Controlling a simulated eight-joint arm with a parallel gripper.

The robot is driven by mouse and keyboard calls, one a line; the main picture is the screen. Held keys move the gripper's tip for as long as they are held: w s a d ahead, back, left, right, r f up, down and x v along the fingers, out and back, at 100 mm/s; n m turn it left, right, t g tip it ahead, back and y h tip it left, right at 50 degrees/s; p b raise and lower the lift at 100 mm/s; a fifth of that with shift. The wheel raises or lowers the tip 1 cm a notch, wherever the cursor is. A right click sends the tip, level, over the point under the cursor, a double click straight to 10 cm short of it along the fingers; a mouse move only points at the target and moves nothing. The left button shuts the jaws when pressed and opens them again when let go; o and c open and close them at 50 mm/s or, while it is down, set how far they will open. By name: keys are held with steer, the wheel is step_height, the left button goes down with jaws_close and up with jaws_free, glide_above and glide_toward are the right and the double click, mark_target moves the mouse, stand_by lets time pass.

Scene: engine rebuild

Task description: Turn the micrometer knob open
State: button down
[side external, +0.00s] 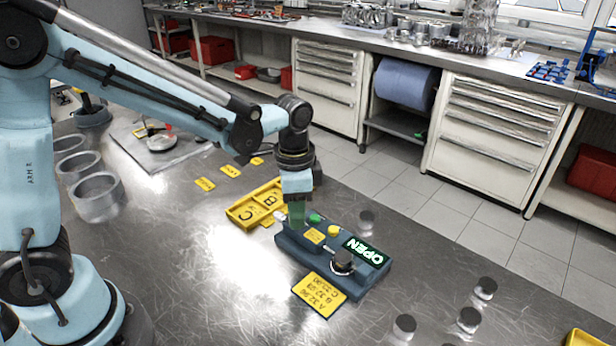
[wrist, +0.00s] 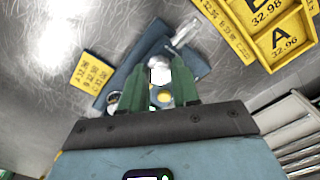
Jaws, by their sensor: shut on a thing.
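My gripper (side external: 297,222) points down over the station's left end. In the wrist view its green fingers (wrist: 160,85) are shut around a bright silver piece, the micrometer knob (wrist: 159,70); the fingers hide its sides. A clear-silver cylinder (wrist: 186,32) lies just beyond it. A dark round post with a pale top (side external: 343,262) stands on the station's right half, apart from my gripper. A yellow button (side external: 333,231) and a green button (side external: 315,218) are beside my fingers.
A yellow label plate (side external: 318,295) with A, B and C sizes lies in front of the station. A yellow lettered tray (side external: 236,217) is behind it at left. Several small dark-topped metal cylinders (side external: 469,319) stand at right.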

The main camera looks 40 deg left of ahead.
stand_by(0.4)
steer(key=c, duration=0.8)
jaws_free()
step_height(320, 180, up, 12)
steer(key=shift+r, duration=0.1)
steer(key=s+a+f+n+t, duration=0.1)
steer(key=s+a+n+t, duration=0.1)
steer(key=s+a+f+n+t, duration=0.2)
steer(key=s+n, duration=0.1)
steer(key=s+a+f+n+t, duration=0.1)
steer(key=s+a+n+t, duration=0.1)
steer(key=s+t, duration=0.1)
steer(key=shift+s+f+n, duration=0.15)
steer(key=shift+s+n, duration=0.1)
steer(key=shift+n, duration=0.15)
